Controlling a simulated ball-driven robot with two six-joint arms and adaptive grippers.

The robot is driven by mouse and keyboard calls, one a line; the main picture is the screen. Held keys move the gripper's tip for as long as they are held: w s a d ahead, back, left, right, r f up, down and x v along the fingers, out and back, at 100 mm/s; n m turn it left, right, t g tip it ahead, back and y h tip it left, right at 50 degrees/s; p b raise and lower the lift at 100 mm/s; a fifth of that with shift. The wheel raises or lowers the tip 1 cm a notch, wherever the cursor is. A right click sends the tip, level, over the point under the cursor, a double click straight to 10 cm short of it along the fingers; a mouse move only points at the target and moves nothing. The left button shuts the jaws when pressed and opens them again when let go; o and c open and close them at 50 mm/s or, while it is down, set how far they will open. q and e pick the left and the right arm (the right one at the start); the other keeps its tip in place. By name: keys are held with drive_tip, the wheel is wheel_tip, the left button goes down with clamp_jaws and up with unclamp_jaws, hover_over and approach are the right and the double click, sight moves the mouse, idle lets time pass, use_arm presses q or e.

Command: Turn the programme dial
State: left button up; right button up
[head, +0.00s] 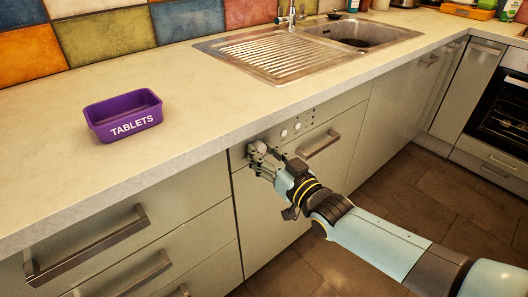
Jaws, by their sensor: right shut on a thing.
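The programme dial (259,147) is a pale round knob at the left end of the control strip on the dishwasher front (272,218), under the counter edge. My right gripper (259,154) is at the dial with its fingers shut on it. The fingers hide part of the dial, and its pointer or marks are too small to read. Small round buttons (297,126) sit to the right of the dial. My left gripper is not in the picture.
A purple tub marked TABLETS (112,124) stands on the counter (50,170) at the left. A steel sink with drainer (275,57) is set in behind. The dishwasher handle (320,145) sticks out right of my gripper. Drawer handles (90,245) protrude at lower left.

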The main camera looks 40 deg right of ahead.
drive_tip(key=shift+f+m, duration=0.15)
drive_tip(key=shift+m, duration=0.45)
drive_tip(key=o, duration=1.1)
drive_tip(key=shift+o, duration=0.2)
drive_tip(key=shift+s, duration=0.1)
drive_tip(key=s, duration=1.2)
drive_tip(key=shift+w, duration=0.1)
